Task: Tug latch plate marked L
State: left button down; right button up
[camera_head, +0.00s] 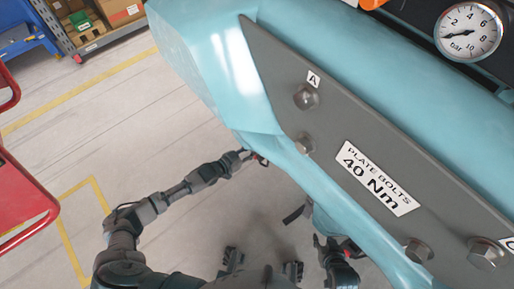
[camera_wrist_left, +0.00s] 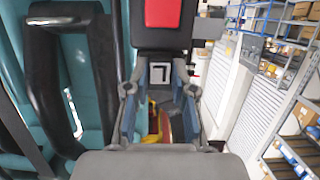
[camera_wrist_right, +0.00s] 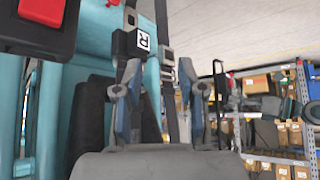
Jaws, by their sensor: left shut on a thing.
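The latch plate marked L (camera_wrist_left: 160,74) shows in the left wrist view, its label turned sideways, just below a black buckle with a red button (camera_wrist_left: 162,13). My left gripper (camera_wrist_left: 157,92) is shut on this plate. In the head view my left gripper (camera_head: 254,157) is small, at the edge of the teal car body, and the plate cannot be made out. My right gripper (camera_wrist_right: 160,85) is open; a black strap (camera_wrist_right: 172,115) passes between its fingers. A latch plate marked R (camera_wrist_right: 144,40) is just beyond them. In the head view my right gripper (camera_head: 340,247) is partly hidden.
The teal car (camera_head: 430,90) with a grey bolted plate (camera_head: 300,75) fills the head view's right side. A pressure gauge (camera_head: 468,31) is at top right. A red frame (camera_head: 22,200) stands at left, shelving (camera_head: 85,35) behind. Floor between is clear.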

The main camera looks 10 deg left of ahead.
pick_arm(q)
jog(key=c, duration=1.8)
grip_release()
jog(key=shift+c, duration=0.2)
jog(key=shift+w+r, duration=0.1)
jog(key=shift+r, duration=0.1)
grip_shut()
jog(key=o, duration=0.9)
grip_release()
jog(key=shift+o, duration=0.2)
jog(key=shift+s+a, duration=0.15)
jog(key=shift+s, duration=0.05)
